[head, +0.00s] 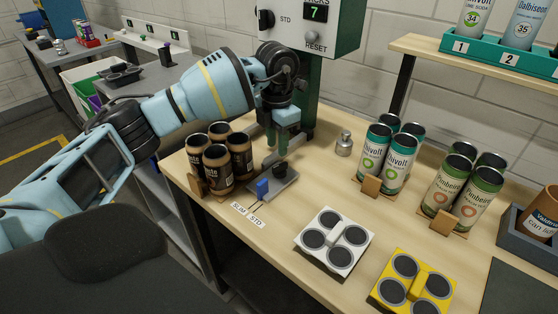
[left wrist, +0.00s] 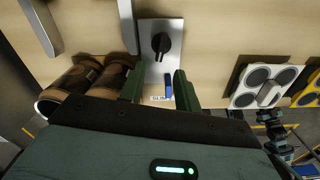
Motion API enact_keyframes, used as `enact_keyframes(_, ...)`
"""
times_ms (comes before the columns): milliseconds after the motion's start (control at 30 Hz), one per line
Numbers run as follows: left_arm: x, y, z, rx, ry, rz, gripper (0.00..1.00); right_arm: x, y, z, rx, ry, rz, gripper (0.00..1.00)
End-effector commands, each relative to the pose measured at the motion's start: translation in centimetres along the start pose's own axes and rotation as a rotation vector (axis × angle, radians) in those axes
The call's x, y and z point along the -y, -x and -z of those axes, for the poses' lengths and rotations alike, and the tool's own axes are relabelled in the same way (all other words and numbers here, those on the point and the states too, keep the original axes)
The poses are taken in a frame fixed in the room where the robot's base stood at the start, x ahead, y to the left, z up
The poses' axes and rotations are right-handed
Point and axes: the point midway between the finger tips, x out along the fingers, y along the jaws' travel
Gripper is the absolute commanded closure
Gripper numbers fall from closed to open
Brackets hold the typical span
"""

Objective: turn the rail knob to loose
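A metal plate (head: 268,181) lies on the bench under the machine, with a small black knob (head: 281,169) on it and a blue tab (head: 262,189) at its front end. In the left wrist view the black knob (left wrist: 161,43) sits on the plate (left wrist: 172,27), its narrow handle pointing towards the blue tab (left wrist: 168,86). I cannot read any loose or tight mark. My left gripper (head: 278,142) points down above the knob, apart from it. Its green fingers (left wrist: 158,76) are open and empty. A blue and black part at the right of the wrist view may be my right arm; its fingers are unclear.
Brown cans (head: 218,168) stand close left of the plate. The machine's green post (head: 306,110) rises behind. A SLIM/STD label (head: 247,215) lies in front. A white holder (head: 334,241), a yellow holder (head: 414,283) and a metal weight-like piece (head: 344,144) stand to the right.

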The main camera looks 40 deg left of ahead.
Motion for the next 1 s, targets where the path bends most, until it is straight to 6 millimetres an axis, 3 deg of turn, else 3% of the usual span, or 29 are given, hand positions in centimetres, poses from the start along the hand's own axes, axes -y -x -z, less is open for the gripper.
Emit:
enact_keyframes(400, 0.1, -5.9, 0.0, -0.001, 0.000, 0.002, 0.67, -0.2, -0.2, 0.9, -0.017, 0.005, -0.001, 0.64)
enact_keyframes(833, 0.1, -6.9, 0.0, 0.000, -0.001, 0.001, 0.67, -0.2, -0.3, 1.3, -0.026, 0.006, -0.002, 0.64)
enact_keyframes(1000, 0.1, -6.9, 0.0, 0.000, -0.001, 0.001, 0.88, -0.2, -0.3, 1.1, -0.023, 0.005, -0.002, 0.64)
